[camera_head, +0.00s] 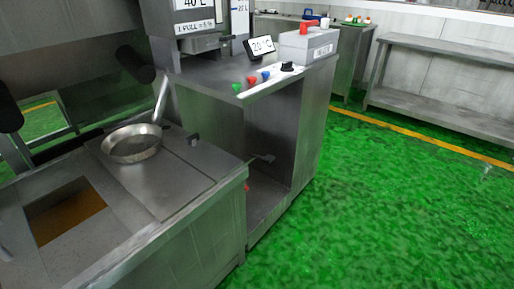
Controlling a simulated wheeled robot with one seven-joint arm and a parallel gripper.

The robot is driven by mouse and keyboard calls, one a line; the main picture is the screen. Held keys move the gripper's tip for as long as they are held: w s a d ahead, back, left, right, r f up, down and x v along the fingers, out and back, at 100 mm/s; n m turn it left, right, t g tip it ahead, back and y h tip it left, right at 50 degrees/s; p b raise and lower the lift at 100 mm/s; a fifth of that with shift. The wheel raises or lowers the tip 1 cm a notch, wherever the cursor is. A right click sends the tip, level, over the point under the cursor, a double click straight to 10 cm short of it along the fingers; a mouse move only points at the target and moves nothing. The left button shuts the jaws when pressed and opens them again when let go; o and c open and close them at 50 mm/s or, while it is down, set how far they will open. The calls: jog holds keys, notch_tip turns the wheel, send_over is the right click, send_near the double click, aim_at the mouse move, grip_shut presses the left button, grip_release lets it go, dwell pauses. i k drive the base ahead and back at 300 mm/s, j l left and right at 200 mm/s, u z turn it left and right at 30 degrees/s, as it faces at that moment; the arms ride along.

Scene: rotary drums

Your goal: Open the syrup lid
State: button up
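No lid is clearly marked as the syrup lid. A steel counter (125,240) at the lower left has a square opening (65,212) with a brown inside. Beside the opening lies a flat steel panel (180,180) with a small dark knob (193,140) near its far edge. A grey box (310,46) with a label too small to read for certain stands on the far cabinet, with a red item (305,28) on top. My gripper is not in view.
A steel pan (132,145) rests on the counter, its handle pointing up. The taller cabinet (205,75) carries a small display (260,45) and coloured knobs (252,79); its front is open. A steel shelf (440,100) stands at the right. Green floor (400,210) is clear.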

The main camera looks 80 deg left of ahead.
aim_at(24, 266)
jog(key=u, duration=3.7)
jog(key=i+j+u, duration=0.5)
jog(key=i+j, duration=0.15)
jog(key=i, duration=0.15)
